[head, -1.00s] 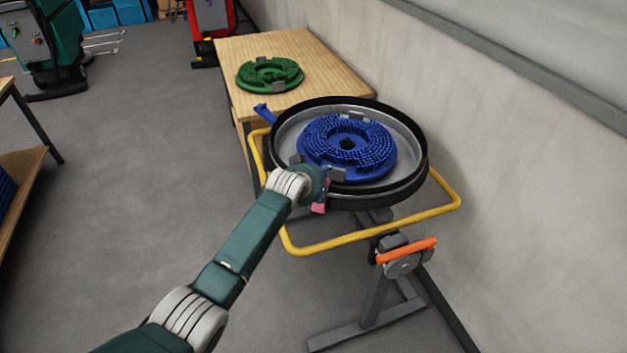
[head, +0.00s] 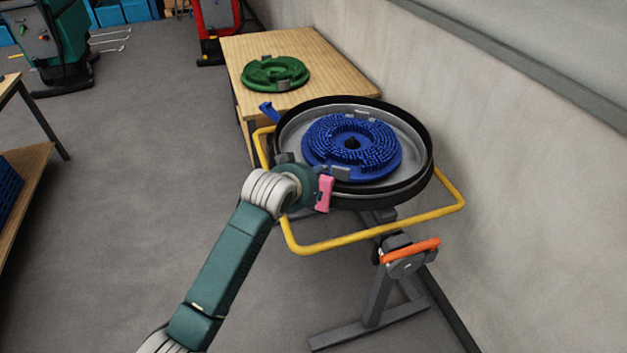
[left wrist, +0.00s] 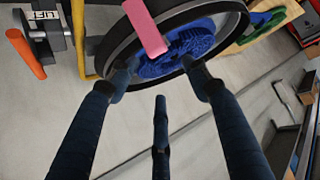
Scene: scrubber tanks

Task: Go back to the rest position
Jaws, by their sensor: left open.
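My left gripper (head: 308,176) is at the near left rim of the round black-rimmed tank (head: 426,170). Its fingers are mostly hidden behind my wrist in the head view. In the left wrist view the dark fingers of the left gripper (left wrist: 161,84) are spread apart, with nothing between them. A blue brush disc (head: 375,165) lies in the tank and also shows beyond the fingertips in the left wrist view (left wrist: 190,42). A pink tab (head: 325,194) is at the near rim, right beside my wrist. My right gripper is not in view.
A yellow tube frame (head: 375,233) surrounds the tank, on a grey stand with an orange handle (head: 411,250). A green disc (head: 275,74) lies on the wooden table (head: 325,68) behind. A wall closes the right side. Open floor (head: 130,200) lies left.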

